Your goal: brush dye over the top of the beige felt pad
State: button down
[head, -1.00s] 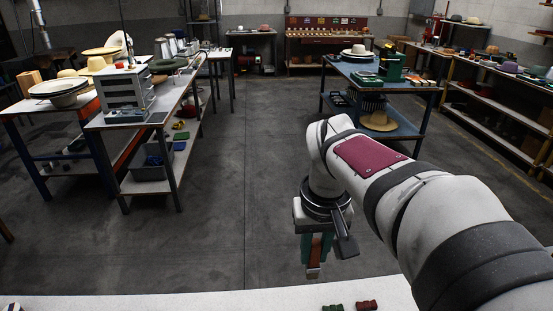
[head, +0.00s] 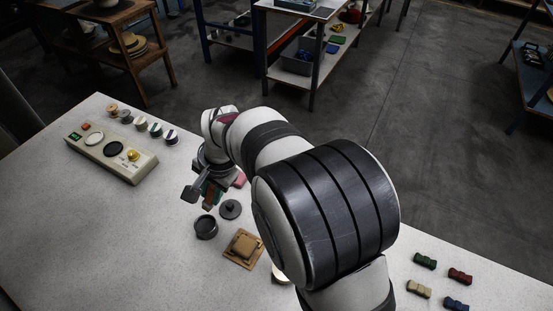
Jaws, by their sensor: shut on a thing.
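The beige felt pad (head: 244,245) sits on a square wooden board (head: 232,260) on the light table. Its top looks plain beige. My gripper (head: 210,198) is beyond the pad, up and to the left of it in the head view, and apart from it. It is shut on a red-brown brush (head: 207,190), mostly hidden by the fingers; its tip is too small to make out. A dark open pot (head: 206,228) stands between gripper and pad, just left of the pad. A dark round lid (head: 230,209) with a knob lies beside the pot.
Several coloured blocks (head: 425,260) lie at the right. My arm hides the table's middle. The front left of the table is clear.

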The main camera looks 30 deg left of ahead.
aim_at(209, 207)
jog(key=shift+s+a+f, duration=0.35)
jog(key=shift+s+a, duration=0.2)
jog(key=shift+s, duration=0.1)
jog(key=shift+s+a+f, duration=0.15)
jog(key=shift+s+f, duration=0.05)
jog(key=shift+f, duration=2.85)
jog(key=shift+f, duration=0.65)
jog(key=shift+r, duration=3.6)
jog(key=shift+w, duration=0.1)
